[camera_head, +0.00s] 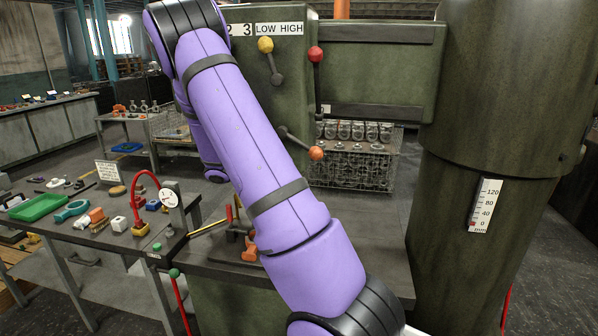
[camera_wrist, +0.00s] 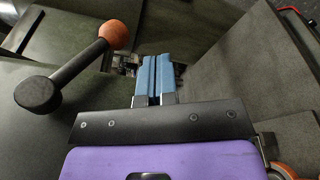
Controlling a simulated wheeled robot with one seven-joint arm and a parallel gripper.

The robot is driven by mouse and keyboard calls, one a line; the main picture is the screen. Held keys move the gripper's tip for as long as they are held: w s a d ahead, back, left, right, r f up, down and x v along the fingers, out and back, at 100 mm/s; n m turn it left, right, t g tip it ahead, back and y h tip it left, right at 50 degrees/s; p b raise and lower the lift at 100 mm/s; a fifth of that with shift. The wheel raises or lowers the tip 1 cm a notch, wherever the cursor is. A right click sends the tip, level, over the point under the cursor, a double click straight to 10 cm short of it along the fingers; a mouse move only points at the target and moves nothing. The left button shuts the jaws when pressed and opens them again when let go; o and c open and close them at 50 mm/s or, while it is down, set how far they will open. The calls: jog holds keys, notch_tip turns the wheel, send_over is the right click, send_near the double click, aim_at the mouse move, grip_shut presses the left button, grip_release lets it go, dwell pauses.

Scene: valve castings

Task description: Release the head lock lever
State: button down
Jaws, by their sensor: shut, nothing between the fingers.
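A lever with an orange knob (camera_head: 316,153) sticks out low on the green machine head, its arm slanting down to the right from a dark hub. In the wrist view the orange-knobbed lever (camera_wrist: 82,66) lies left of my gripper, its round dark hub at lower left and its knob at upper right. My gripper (camera_wrist: 153,60) has blue fingers that are shut together and empty, apart from the lever and to the right of its knob. In the head view my purple arm hides the gripper. No label marks which lever is the head lock.
Levers with a yellow knob (camera_head: 265,44) and a red knob (camera_head: 315,54) sit higher on the head. A thick green column (camera_head: 500,120) stands at right. A wire basket (camera_head: 350,170) of castings is behind.

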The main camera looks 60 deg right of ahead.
jog(key=v, duration=0.5)
jog(key=shift+w+a+r, duration=0.2)
jog(key=shift+w+a, duration=0.05)
jog(key=shift+w, duration=0.1)
jog(key=s+a+r+n+t+y, duration=0.1)
jog(key=s+a+r+t+y, duration=0.2)
jog(key=s+a+t, duration=0.3)
jog(key=s+a+r+n+t+y, duration=0.2)
jog(key=s+a+r+t, duration=0.4)
jog(key=a, duration=0.7)
jog(key=s+a+r+n+t+y, duration=0.2)
jog(key=s+a+r+t+y, duration=0.2)
jog(key=s+a+t, duration=0.3)
jog(key=a+r, duration=0.1)
jog(key=a, duration=0.1)
jog(key=shift+a+t, duration=0.4)
